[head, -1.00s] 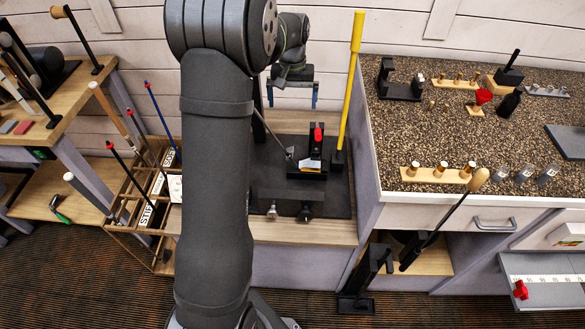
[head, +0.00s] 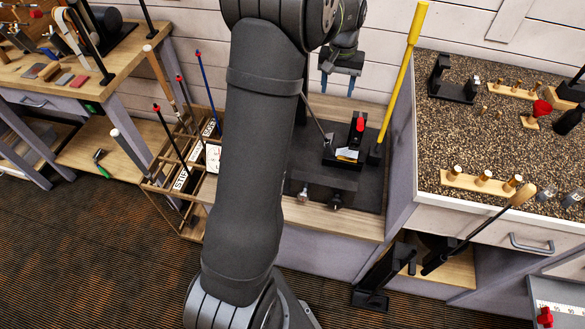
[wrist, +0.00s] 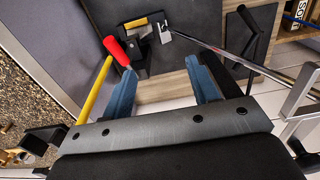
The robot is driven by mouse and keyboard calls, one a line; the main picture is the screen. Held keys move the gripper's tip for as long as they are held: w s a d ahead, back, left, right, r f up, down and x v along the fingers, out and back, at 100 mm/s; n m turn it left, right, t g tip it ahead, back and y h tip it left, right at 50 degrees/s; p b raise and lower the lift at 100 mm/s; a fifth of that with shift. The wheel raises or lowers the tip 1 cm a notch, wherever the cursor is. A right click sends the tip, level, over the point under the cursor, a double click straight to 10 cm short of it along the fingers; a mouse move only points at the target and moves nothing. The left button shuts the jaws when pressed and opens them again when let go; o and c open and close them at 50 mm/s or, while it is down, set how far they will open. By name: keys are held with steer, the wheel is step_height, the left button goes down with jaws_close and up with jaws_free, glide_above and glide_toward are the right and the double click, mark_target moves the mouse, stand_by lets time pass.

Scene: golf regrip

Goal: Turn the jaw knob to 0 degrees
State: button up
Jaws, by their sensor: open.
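A black clamp (head: 346,152) with a red-tipped lever (head: 360,125) stands on the dark mat of the low bench. In the wrist view the red grip (wrist: 116,50) stands up just beyond the left finger, and the clamp holds a pale block. My gripper (head: 337,86) hangs above the back of the bench with two blue fingers apart. In the wrist view the gap (wrist: 163,76) is empty, and no finger clearly touches anything.
A yellow shaft (head: 403,75) leans upright just right of the clamp. A thin metal shaft (wrist: 240,62) runs from the clamp. A divided wooden rack (head: 180,165) stands left, and a pebble-topped counter (head: 450,130) right. Another red knob (head: 545,316) sits by a numbered scale.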

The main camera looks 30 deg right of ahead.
glide_toward(304, 194)
step_height(304, 194, down, 10)
steer(key=shift+r, duration=0.1)
stand_by(0.5)
steer(key=c, duration=0.9)
